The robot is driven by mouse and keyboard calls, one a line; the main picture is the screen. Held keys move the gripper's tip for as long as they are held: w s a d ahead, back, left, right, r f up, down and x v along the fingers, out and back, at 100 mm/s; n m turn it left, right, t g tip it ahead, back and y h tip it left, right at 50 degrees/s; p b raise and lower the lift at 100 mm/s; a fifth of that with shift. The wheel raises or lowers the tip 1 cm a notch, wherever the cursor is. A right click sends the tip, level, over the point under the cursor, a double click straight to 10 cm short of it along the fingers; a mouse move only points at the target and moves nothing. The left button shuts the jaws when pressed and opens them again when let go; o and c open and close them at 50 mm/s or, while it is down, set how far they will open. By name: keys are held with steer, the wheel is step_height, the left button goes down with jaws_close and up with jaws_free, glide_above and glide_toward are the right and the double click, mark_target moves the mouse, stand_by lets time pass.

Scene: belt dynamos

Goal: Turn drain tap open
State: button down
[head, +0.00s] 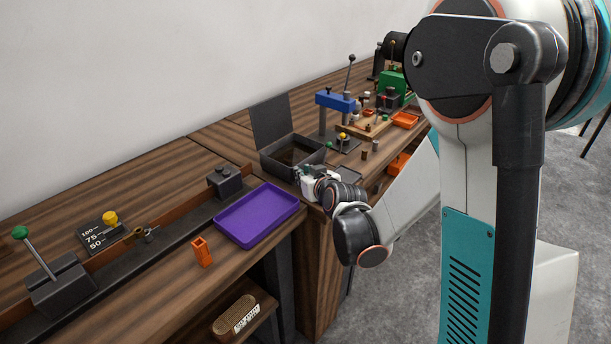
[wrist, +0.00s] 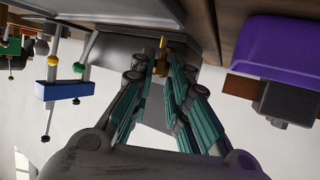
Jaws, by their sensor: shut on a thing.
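A dark open tank (head: 318,152) with a raised lid stands on the bench in the head view, and its grey front wall (wrist: 125,45) fills the upper middle of the wrist view. A small brass-yellow drain tap (wrist: 163,43) shows between my fingertips at that wall. My gripper (wrist: 161,66) is shut on the tap, with a finger on each side of it. In the head view my gripper (head: 307,180) is at the tank's near side, and it hides the tap there. The tap's exact angle is hard to tell.
A purple tray (head: 257,214) lies left of my gripper, with an orange holder (head: 201,252) in front of it. A blue press (head: 335,101) stands beyond the tank. A green-knobbed lever (head: 36,252) is far left. An orange tray (head: 404,120) lies farther back.

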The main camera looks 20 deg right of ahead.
steer(key=shift+m+h, duration=0.3)
stand_by(0.5)
steer(key=c, duration=1.5)
jaws_free()
steer(key=shift+c, duration=0.2)
steer(key=shift+d+n+y, duration=0.2)
steer(key=shift+n+y, duration=0.5)
steer(key=shift+y, duration=0.1)
